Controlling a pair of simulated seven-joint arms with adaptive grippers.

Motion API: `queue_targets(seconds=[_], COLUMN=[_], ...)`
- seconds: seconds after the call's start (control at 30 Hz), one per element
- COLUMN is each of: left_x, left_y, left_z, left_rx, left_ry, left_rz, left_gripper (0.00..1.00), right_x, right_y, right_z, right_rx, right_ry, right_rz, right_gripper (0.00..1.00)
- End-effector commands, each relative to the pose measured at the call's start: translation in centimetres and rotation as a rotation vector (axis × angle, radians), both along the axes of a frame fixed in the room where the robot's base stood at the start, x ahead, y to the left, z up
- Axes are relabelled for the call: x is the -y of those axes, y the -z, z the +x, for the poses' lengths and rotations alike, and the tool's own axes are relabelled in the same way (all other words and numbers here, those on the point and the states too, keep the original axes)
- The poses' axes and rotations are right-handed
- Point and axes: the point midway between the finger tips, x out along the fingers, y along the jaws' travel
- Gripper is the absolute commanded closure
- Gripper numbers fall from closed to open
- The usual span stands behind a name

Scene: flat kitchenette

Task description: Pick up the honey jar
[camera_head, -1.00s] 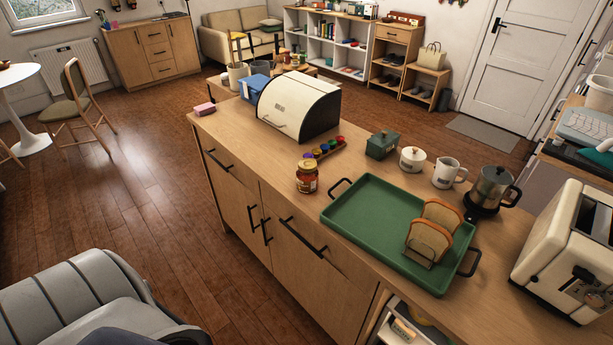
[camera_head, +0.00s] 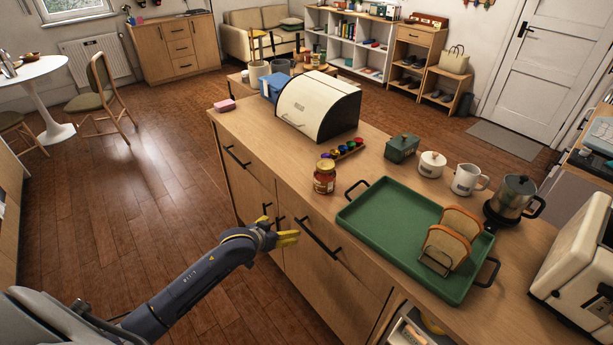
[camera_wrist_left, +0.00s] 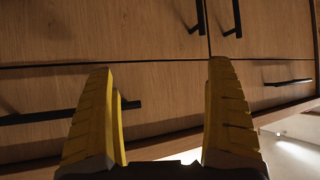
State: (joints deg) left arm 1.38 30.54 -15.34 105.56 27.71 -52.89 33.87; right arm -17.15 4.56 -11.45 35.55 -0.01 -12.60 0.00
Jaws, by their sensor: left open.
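The honey jar (camera_head: 324,177) is a small amber glass jar with a pale label and a reddish-gold lid. It stands upright on the wooden counter, left of the green tray, in the head view. My left gripper (camera_head: 288,238) is in front of the cabinet doors, below the counter top and lower left of the jar, apart from it. In the left wrist view its yellow fingers (camera_wrist_left: 165,110) are spread wide with nothing between them, facing the cabinet front. The jar does not show in the left wrist view. My right gripper is not in view.
The green tray (camera_head: 372,222) holds a toast rack with bread. A dark cabinet handle (camera_head: 318,238) sticks out near my left gripper. Bare counter lies left of the jar.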

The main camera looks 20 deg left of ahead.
Motion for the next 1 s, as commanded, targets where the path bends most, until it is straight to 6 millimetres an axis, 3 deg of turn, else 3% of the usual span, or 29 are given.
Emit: queue_targets(seconds=[0.03, 0.17, 0.3, 0.4, 0.5, 0.6, 0.73, 1.0], left_x=[0.6, 2.2, 4.2, 5.4, 6.3, 6.9, 7.4, 8.6], left_y=[-2.9, -9.6, -16.4, -20.1, -22.6, -24.1, -24.6, -23.1], left_z=[0.5, 0.7, -0.3, -1.5, -2.5, -3.3, -3.2, 0.6], left_rx=[0.031, 0.095, 0.159, 0.192, 0.213, 0.226, 0.232, 0.233], left_ry=[0.016, 0.056, 0.108, 0.142, 0.168, 0.185, 0.193, 0.192], left_rz=[-0.007, -0.027, -0.043, -0.05, -0.053, -0.055, -0.056, -0.058], left_gripper=[0.12, 0.12, 0.12, 0.12, 0.12, 0.12, 0.12, 0.12], right_x=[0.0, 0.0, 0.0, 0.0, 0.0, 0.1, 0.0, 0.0], right_y=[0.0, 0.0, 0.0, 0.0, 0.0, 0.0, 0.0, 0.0], right_z=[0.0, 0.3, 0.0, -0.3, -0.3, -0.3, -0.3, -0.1], right_rx=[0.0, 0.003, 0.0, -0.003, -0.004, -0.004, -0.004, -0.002], right_ry=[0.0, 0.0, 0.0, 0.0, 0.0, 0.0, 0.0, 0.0], right_rz=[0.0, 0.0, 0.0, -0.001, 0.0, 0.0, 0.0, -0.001], right_gripper=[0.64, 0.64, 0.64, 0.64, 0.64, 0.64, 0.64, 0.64])
